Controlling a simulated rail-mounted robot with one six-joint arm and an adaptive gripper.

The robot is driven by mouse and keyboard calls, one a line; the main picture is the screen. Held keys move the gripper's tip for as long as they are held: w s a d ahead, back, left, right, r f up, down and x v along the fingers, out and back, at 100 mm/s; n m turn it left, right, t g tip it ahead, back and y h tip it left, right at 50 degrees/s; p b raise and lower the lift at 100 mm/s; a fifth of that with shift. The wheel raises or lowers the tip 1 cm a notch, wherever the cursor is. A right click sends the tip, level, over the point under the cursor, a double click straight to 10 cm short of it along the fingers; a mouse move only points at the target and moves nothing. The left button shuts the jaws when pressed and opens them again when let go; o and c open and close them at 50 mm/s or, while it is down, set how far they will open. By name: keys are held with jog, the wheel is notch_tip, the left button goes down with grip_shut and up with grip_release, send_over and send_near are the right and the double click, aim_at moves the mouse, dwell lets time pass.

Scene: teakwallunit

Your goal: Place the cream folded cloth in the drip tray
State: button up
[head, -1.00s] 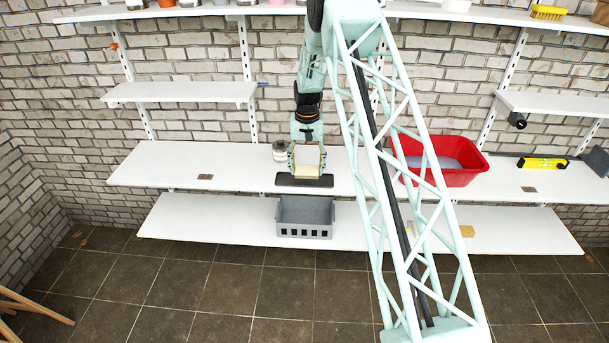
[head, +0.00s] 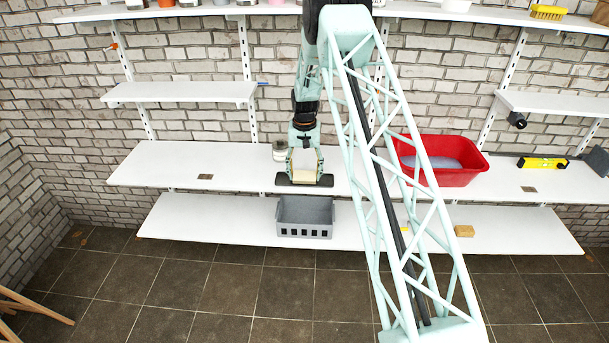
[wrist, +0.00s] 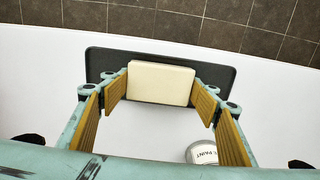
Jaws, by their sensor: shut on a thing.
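The cream folded cloth (wrist: 161,83) is a pale block between my gripper's finger pads in the wrist view; it also shows low in the gripper in the head view (head: 304,175). My gripper (wrist: 160,92) is shut on its two sides, and in the head view it (head: 304,173) points down at the middle shelf. The drip tray (wrist: 222,72) is a dark, shallow, long tray directly behind and below the cloth; its ends show either side of the gripper in the head view (head: 284,180). The cloth hides the tray's middle. I cannot tell whether they touch.
A paint can (wrist: 202,152) stands close to my gripper on the middle shelf (head: 160,165). A grey crate (head: 304,228) sits on the lower shelf below the tray. A red tub (head: 462,178) and a yellow level (head: 541,163) are farther right. The shelf's left part is mostly clear.

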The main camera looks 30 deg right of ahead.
aim_at(304, 174)
jog(key=shift+f, duration=0.2)
dwell(0.3)
jog(key=o, duration=0.8)
jog(key=shift+o, duration=0.2)
jog(key=shift+r, duration=0.2)
notch_tip(304, 174, up, 12)
dwell(0.8)
